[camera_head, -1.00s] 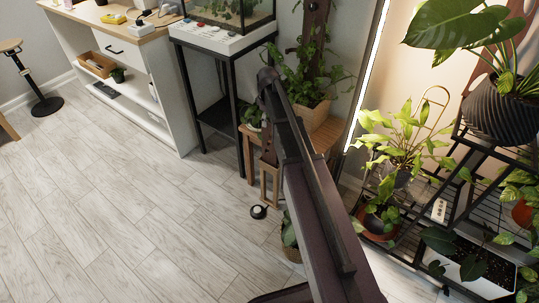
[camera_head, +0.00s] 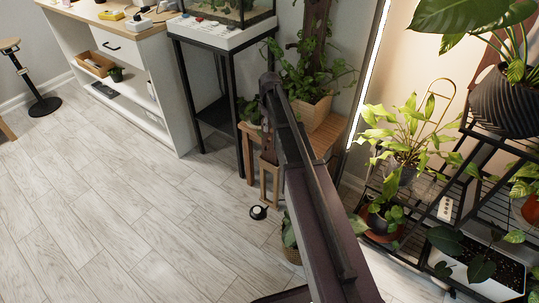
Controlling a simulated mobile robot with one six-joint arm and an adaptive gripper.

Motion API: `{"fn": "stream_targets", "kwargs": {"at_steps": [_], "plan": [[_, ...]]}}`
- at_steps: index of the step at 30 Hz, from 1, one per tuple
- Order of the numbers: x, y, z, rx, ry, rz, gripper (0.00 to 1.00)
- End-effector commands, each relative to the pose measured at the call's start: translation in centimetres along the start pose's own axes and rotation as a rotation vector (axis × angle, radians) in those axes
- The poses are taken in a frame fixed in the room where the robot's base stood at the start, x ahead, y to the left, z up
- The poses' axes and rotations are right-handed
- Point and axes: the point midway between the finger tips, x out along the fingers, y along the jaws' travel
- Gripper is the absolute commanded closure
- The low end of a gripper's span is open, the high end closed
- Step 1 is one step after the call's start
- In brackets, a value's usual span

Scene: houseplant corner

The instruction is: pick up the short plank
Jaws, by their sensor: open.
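I cannot make out a short plank in this view. My arm runs from the bottom middle up toward the wooden plant bench (camera_head: 322,138). It hides part of the bench and of the floor behind it. I cannot make out my gripper or its fingertips at the far end of the arm.
A white cabinet (camera_head: 172,98) and a black stand (camera_head: 181,75) with a glass tank stand at the back left. A black wire rack (camera_head: 465,212) with potted plants fills the right. The left floor (camera_head: 110,210) is clear.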

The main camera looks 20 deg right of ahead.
Motion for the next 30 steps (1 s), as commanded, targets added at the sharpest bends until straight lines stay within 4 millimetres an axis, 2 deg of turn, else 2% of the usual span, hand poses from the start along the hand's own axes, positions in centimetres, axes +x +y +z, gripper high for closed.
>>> {"fn": "stream_targets", "kwargs": {"at_steps": [3,21,22,27,30], "plan": [[0.49,-0.01,-0.01,0.000,0.000,0.000,0.49],[0.45,-0.01,-0.01,0.000,0.000,0.000,0.49],[0.45,-0.01,-0.01,0.000,0.000,0.000,0.52],[0.45,-0.02,-0.01,0.000,0.000,0.000,1.00],[0.45,-0.01,-0.01,0.000,0.000,0.000,1.00]]}}
